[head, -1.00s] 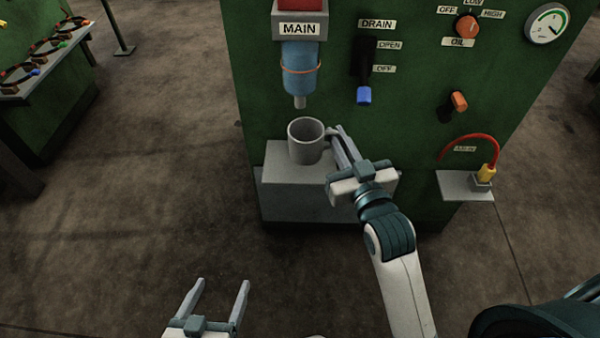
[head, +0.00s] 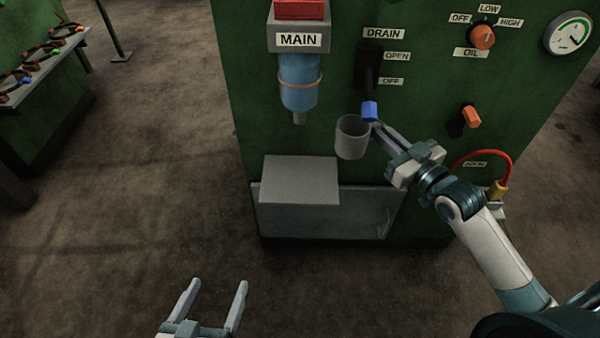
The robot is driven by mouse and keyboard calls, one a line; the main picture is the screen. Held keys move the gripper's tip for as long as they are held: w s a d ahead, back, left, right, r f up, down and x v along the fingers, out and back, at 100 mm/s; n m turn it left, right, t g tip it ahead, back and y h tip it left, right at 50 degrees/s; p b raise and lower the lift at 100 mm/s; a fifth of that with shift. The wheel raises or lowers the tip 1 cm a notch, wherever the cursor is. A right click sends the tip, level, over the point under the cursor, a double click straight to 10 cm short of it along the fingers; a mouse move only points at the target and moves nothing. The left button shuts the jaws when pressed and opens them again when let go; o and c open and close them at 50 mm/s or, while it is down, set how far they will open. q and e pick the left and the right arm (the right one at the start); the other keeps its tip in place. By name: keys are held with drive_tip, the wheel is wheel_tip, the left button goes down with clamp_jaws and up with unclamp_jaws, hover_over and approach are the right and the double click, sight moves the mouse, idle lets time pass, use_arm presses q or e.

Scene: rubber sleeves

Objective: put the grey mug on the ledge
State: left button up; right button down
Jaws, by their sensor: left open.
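The grey mug (head: 352,138) hangs upright in the air in front of the green machine, right of the spout and above the grey box. My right gripper (head: 376,128) is shut on the mug at its right side; the handle is mostly hidden by the fingers. A light grey block with a flat, bare top (head: 300,168) juts out under the spout. I cannot tell which of these surfaces is the ledge. My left gripper (head: 216,288) is open and empty at the bottom.
The blue drain lever (head: 370,110) is very close to the mug and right fingers. The blue cylinder with the spout (head: 299,82) hangs over the block. A red hose (head: 480,155) and orange knob (head: 470,117) are near my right arm.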

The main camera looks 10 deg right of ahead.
use_arm(q)
drive_tip(key=shift+s, duration=0.1)
use_arm(e)
drive_tip(key=shift+s, duration=0.1)
drive_tip(key=shift+w+a+f, duration=0.2)
drive_tip(key=shift+a+f, duration=0.1)
drive_tip(key=shift+a, duration=0.2)
drive_tip(key=w+a+f, duration=0.1)
drive_tip(key=a+f, duration=0.1)
drive_tip(key=a, duration=0.1)
drive_tip(key=w+a+f+b, duration=0.1)
drive_tip(key=a+f, duration=0.1)
drive_tip(key=a, duration=0.1)
drive_tip(key=w+a+f, duration=0.1)
drive_tip(key=a, duration=0.2)
drive_tip(key=shift+w+f+b, duration=0.2)
drive_tip(key=shift+f+b, duration=0.2)
drive_tip(key=shift+w+a+f, duration=0.15)
drive_tip(key=shift+a+f, duration=0.1)
drive_tip(key=shift+a, duration=0.25)
use_arm(q)
wheel_tip(320, 180, up, 6)
drive_tip(key=w+d+t+h, duration=0.1)
drive_tip(key=t, duration=0.3)
drive_tip(key=shift+w+d+r, duration=0.2)
drive_tip(key=shift+d+r, duration=0.05)
drive_tip(key=shift+d, duration=0.15)
